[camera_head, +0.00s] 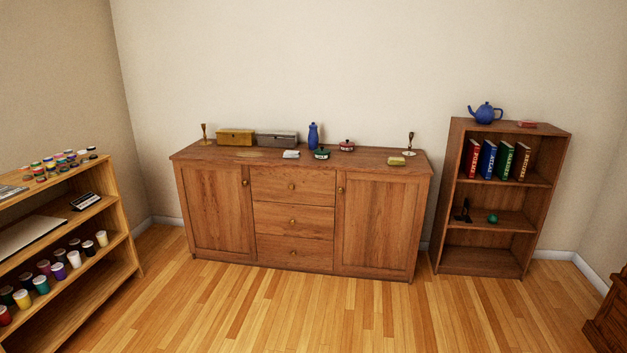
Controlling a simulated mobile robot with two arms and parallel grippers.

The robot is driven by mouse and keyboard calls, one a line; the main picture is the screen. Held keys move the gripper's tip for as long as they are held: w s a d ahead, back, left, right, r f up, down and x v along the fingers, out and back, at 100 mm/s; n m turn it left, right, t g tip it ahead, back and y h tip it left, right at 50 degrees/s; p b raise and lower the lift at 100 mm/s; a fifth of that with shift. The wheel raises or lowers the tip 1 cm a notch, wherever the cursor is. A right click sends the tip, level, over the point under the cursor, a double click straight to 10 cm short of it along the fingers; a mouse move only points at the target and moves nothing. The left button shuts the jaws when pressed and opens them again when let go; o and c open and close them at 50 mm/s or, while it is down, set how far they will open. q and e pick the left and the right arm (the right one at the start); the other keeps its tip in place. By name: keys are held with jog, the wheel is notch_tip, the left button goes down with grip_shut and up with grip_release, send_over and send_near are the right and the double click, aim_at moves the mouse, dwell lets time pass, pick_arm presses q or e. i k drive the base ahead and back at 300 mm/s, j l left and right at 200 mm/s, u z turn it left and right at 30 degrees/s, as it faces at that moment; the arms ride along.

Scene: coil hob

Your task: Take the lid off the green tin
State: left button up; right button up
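A small green tin (321,155) stands on top of the wooden sideboard (300,166), near the middle of its top. It has a pale label and a dark top with a small knob, which looks like a lid sitting on it. A similar red tin (347,147) stands just to its right and farther back. The sideboard is across the room from me. Neither of my grippers is in view.
Beside the green tin are a blue vase (313,135) and a small pale item (291,154). A gold box (236,137) and a grey box (276,139) stand farther left. A bookcase (480,262) stands right, an open shelf (118,240) left. The floor (300,310) between is clear.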

aim_at(320, 151)
jog(key=i, duration=2.25)
